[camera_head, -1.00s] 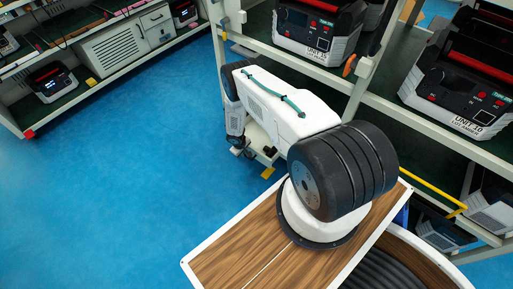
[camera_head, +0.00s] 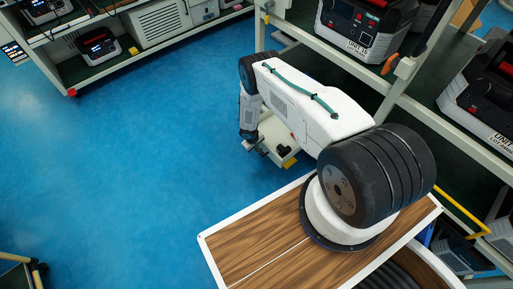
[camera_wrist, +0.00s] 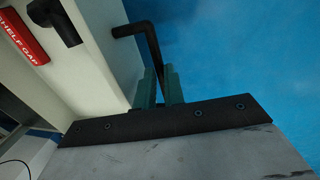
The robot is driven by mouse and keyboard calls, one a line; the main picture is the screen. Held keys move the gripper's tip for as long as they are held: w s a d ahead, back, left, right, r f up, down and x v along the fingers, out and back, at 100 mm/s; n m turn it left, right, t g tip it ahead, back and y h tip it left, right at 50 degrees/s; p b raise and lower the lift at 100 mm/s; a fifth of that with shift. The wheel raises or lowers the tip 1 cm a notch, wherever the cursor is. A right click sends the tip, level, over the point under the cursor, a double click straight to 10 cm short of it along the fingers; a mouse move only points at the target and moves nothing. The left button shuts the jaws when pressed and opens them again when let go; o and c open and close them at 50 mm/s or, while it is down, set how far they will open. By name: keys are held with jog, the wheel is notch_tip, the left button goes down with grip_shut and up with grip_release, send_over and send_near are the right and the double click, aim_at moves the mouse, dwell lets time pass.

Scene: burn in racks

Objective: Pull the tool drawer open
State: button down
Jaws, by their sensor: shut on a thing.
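The tool drawer (camera_head: 277,134) is a pale tray standing out from the lower part of the rack, open by an amount I cannot measure. It holds small dark items and has a yellow piece at its near corner. In the wrist view its pale face (camera_wrist: 112,62) carries a black bent handle (camera_wrist: 148,36). My gripper (camera_wrist: 160,88) has its teal fingers closed on the handle, beside the pale face. In the head view my gripper (camera_head: 252,148) is small and partly hidden at the drawer's left end.
A rack with black-and-grey units (camera_head: 365,28) stands behind my arm. Another shelf (camera_head: 150,60) runs along the upper left. A red tag (camera_wrist: 22,38) sits left of the handle. Blue floor (camera_head: 130,170) is clear at left. A yellow-capped frame (camera_head: 20,265) is at lower left.

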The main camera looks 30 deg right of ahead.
jog(key=c, duration=1.5)
grip_release()
jog(key=shift+d, duration=0.1)
jog(key=shift+r, duration=0.15)
jog(key=r, duration=0.2)
jog(key=a+r, duration=0.1)
jog(key=r, duration=0.4)
jog(key=shift+s+a+r, duration=0.15)
jog(key=shift+a+r, duration=0.05)
jog(key=shift+a, duration=0.05)
